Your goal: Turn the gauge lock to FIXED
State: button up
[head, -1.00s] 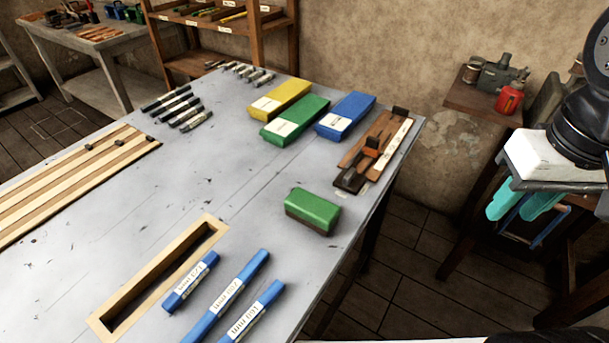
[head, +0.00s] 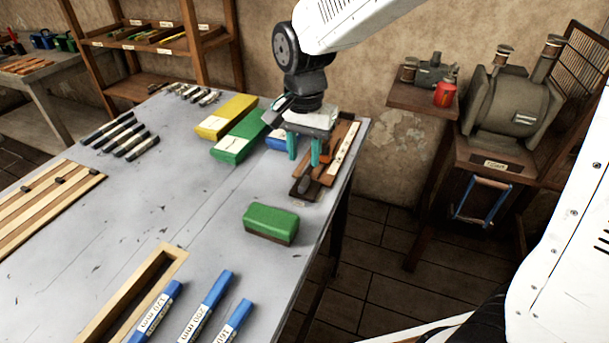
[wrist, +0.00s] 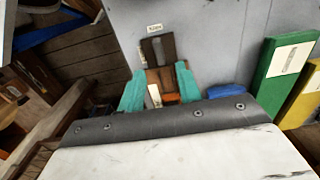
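The gauge (head: 333,150) is a brown wooden piece with a pale scale strip, at the table's far right corner. In the wrist view, the gauge (wrist: 158,48) shows a dark end block, an orange part (wrist: 171,97) and a pale, narrow lever-like piece (wrist: 154,95). I cannot tell for certain which part is the lock or how it is set. My gripper (head: 303,157) points down above the gauge, its teal fingers open. In the wrist view my gripper (wrist: 160,88) has its fingers on either side of the gauge, with nothing visibly held. Contact cannot be told.
A small label (wrist: 154,28) lies beyond the gauge's end; its text is too small to read.

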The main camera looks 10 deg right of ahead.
aim_at(304, 180)
notch_tip(304, 180, down, 7)
jog(key=shift+r, duration=0.1)
dwell(0.3)
grip_shut()
